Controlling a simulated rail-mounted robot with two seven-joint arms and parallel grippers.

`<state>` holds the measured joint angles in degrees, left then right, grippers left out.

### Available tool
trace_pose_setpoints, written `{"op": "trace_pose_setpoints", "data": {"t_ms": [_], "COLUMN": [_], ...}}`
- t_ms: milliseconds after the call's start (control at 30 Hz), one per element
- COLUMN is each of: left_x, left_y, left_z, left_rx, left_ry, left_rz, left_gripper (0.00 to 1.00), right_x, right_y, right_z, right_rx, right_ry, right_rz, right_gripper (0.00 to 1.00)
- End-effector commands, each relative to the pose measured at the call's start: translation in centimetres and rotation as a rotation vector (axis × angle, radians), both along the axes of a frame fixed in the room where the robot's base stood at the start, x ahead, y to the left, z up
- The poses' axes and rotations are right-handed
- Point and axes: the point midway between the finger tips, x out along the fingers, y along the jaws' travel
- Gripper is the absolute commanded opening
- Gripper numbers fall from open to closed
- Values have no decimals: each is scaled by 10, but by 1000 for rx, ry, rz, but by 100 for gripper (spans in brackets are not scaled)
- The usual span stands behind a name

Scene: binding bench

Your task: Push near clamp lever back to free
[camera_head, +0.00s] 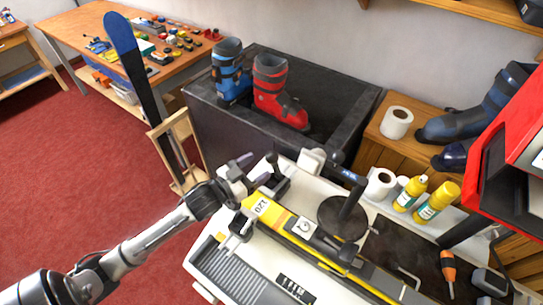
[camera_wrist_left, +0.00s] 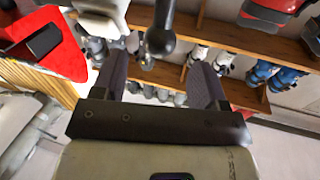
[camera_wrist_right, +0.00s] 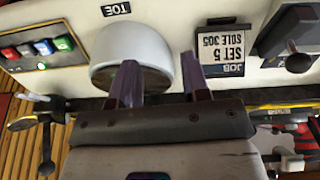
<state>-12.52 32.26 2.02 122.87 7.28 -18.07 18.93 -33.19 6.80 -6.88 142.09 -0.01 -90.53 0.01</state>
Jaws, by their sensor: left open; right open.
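A black-knobbed lever (camera_head: 272,160) stands upright on the bench fixture (camera_head: 214,262), by the end of the yellow bar marked 120 (camera_head: 262,206). It looks like the near clamp lever. My left gripper (camera_head: 252,181) is open beside it. In the left wrist view a dark lever with a round knob (camera_wrist_left: 160,41) shows between and beyond the open fingers (camera_wrist_left: 160,62); contact cannot be told. My right gripper (camera_wrist_right: 162,76) is open and empty in its own wrist view, before a white dome (camera_wrist_right: 132,50) under the TOE label. It does not show in the head view.
A dark round disc with a post (camera_head: 343,217) stands along the bar. Yellow bottles (camera_head: 437,200) and a paper roll (camera_head: 380,184) stand behind. An orange screwdriver (camera_head: 448,266) lies at right. The red floor at left is open.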

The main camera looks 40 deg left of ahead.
Motion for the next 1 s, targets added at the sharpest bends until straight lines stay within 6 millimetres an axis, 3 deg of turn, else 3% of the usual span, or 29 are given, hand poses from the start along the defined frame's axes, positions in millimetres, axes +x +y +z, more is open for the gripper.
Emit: {"op": "trace_pose_setpoints", "data": {"t_ms": [200, 400, 900, 1000], "left_x": [33, 52, 60, 60], "left_y": [-5, -8, -9, -9], "left_z": [1, 0, 0, 0], "left_rx": [0, -1, 0, 0], "left_ry": [-2, 0, 1, 0], "left_rz": [0, 0, 0, 0], "left_gripper": [66, 66, 66, 58], "right_x": [0, 0, 0, 0], "right_y": [1, 1, -2, -2], "right_z": [3, 4, 4, 4], "right_rx": [4, 4, -7, -7], "right_ry": [0, 0, 0, 0], "right_rz": [-2, -2, 4, 5], "right_gripper": [43, 43, 43, 43]}}
